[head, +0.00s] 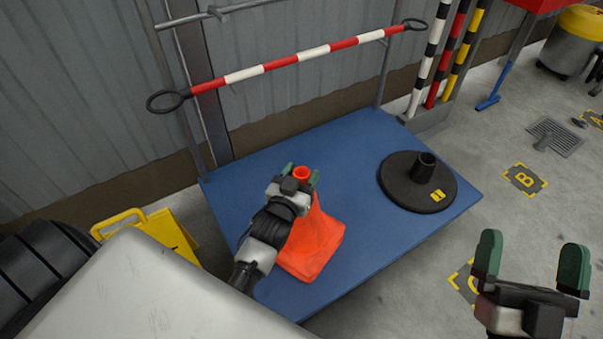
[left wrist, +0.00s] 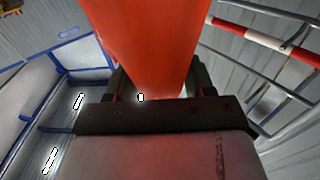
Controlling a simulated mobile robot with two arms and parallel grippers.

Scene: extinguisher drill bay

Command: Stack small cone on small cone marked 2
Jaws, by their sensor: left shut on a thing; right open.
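An orange cone (head: 322,236) with a square base is over the front part of the blue platform (head: 262,170) in the head view. My left gripper (head: 301,174) is shut around it near its top, and the gripper and wrist cover its left side. The orange cone body (left wrist: 143,40) also fills the middle of the left wrist view, between the fingers. I cannot tell whether its base rests on the platform or on something beneath. No second cone and no 2 mark can be made out. My right gripper (head: 530,258) is open and empty at the lower right.
A black round base (head: 396,180) with a short tube and yellow label stands on the platform's right side. A red-white bar (head: 290,61) spans the rack behind. A yellow floor sign (head: 165,233) stands at left. The platform between cone and round base is clear.

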